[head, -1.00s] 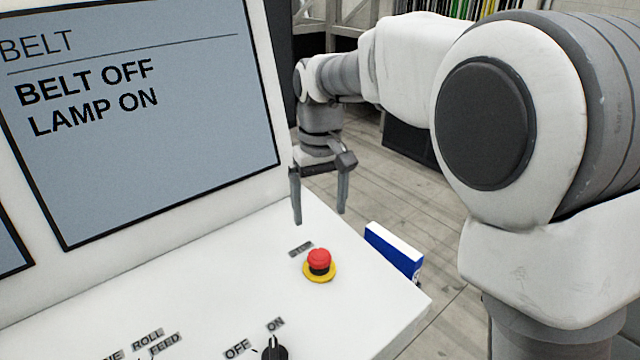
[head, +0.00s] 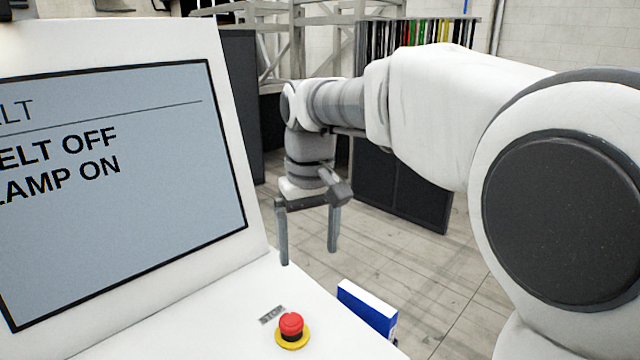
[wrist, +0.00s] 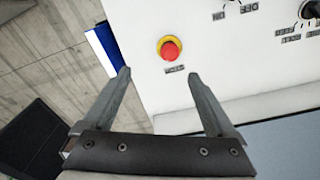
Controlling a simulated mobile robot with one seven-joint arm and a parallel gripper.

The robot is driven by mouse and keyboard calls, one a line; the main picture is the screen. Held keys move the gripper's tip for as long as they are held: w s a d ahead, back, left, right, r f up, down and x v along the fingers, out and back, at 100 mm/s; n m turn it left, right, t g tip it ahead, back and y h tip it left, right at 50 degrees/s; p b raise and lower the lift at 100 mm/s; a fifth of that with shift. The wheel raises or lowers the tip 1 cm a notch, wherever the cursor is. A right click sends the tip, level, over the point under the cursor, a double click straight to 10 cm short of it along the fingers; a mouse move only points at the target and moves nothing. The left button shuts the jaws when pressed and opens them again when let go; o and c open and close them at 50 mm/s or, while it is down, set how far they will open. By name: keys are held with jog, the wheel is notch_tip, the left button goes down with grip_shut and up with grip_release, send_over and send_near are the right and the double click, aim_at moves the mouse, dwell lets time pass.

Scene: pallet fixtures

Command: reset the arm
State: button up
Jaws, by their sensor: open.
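My gripper (head: 308,256) is open and empty, pointing down above the far right end of the white console. In the wrist view its two fingers (wrist: 162,92) are spread apart, with nothing between them but the console surface beyond. A red stop button on a yellow ring (head: 291,327) stands on the console, below the gripper in the head view. The button also shows in the wrist view (wrist: 170,50), ahead of the fingertips and apart from them.
The console's screen (head: 120,180) rises at the left, its text partly cut off; "LAMP ON" can be made out. A blue and white box-like thing (head: 366,309) is at the console's right edge. A dark cabinet (head: 400,192) stands behind my arm. Floor to the right is clear.

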jog(key=s+d+r+m+t, duration=0.2)
jog(key=s+d+m, duration=0.1)
jog(key=s+d, duration=0.7)
jog(key=s+d+f+m+t, duration=0.2)
jog(key=s+d+f, duration=0.3)
jog(key=s+d, duration=0.3)
jog(key=shift+s+f+t, duration=0.25)
jog(key=shift+s+t, duration=0.1)
jog(key=shift+t, duration=0.15)
jog(key=shift+d, duration=0.1)
